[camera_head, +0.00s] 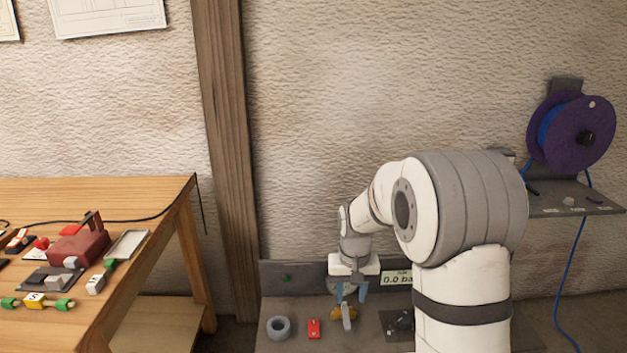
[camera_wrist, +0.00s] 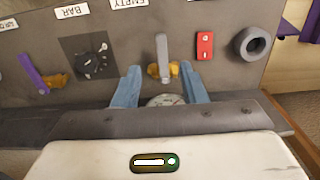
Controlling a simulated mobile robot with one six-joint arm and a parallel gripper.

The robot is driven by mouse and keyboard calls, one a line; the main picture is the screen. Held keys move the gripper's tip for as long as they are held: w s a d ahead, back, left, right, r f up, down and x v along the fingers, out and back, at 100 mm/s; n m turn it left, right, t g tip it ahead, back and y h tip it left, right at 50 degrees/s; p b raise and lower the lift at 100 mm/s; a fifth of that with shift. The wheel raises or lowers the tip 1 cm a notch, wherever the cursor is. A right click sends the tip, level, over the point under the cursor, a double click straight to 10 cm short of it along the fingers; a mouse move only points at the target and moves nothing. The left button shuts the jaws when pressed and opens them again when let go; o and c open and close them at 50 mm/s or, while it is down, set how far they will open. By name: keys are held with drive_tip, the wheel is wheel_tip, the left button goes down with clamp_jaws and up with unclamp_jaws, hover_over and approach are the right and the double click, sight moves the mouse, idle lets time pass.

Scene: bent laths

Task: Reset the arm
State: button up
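My gripper (camera_head: 349,293) hangs low over a grey panel bench (camera_head: 290,305) in the head view. In the wrist view my gripper (camera_wrist: 160,72) has its two blue fingers spread apart. A grey lever with a yellow base (camera_wrist: 163,56) shows between and beyond the fingertips; I cannot tell whether they touch it. The same lever (camera_head: 347,318) is just below my gripper in the head view. A round gauge (camera_wrist: 165,101) is partly hidden between the fingers. My arm bends down from the right.
The panel carries a red switch (camera_wrist: 205,45), a grey ring (camera_wrist: 252,43), a black knob (camera_wrist: 91,62) and a purple lever (camera_wrist: 34,73). A wooden table (camera_head: 150,275) with small parts stands left. A purple spool (camera_head: 560,150) hangs at right above a shelf (camera_head: 590,205).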

drive_tip(key=s+d+r+t+p, duration=0.1)
drive_tip(key=s+r+p, duration=0.4)
drive_tip(key=s+r, duration=0.5)
drive_tip(key=s+d+r+t+p, duration=0.1)
drive_tip(key=s+d+r+p, duration=0.2)
drive_tip(key=s+r, duration=0.8)
drive_tip(key=s+p, duration=0.2)
drive_tip(key=s, duration=0.1)
drive_tip(key=shift+s+t, duration=0.3)
drive_tip(key=shift+s, duration=0.1)
drive_tip(key=shift+s, duration=0.1)
